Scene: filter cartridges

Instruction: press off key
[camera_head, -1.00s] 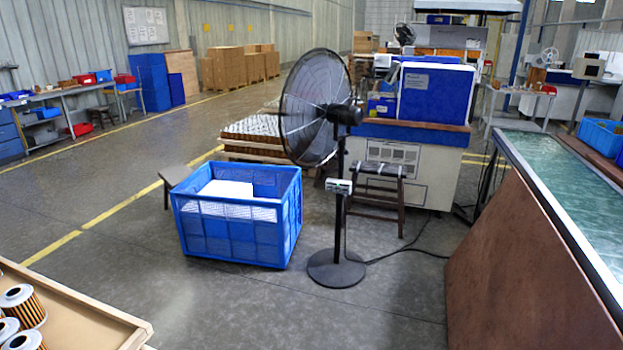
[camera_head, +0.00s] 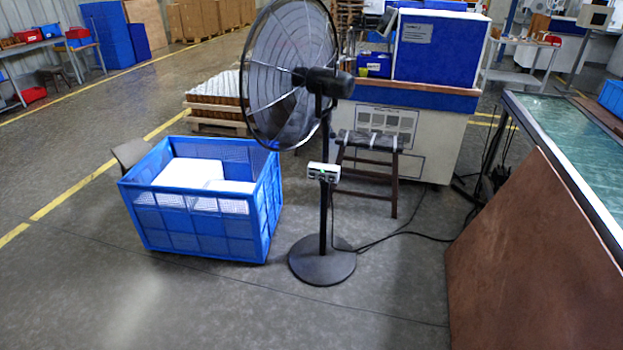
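A black pedestal fan (camera_head: 290,80) stands upright on a round base in the middle of the head view. A small light control box (camera_head: 324,172) is fixed to its pole at mid height, with a green spot on its face. The single keys on the box are too small to tell apart, so I cannot pick out the off key. Neither of my grippers is in view.
A blue crate (camera_head: 262,215) with white blocks inside stands left of the fan. A dark stool (camera_head: 368,160) and a cable are behind and right of it. A brown panel (camera_head: 530,260) under a green-topped table (camera_head: 575,140) borders the right. Floor in front is clear.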

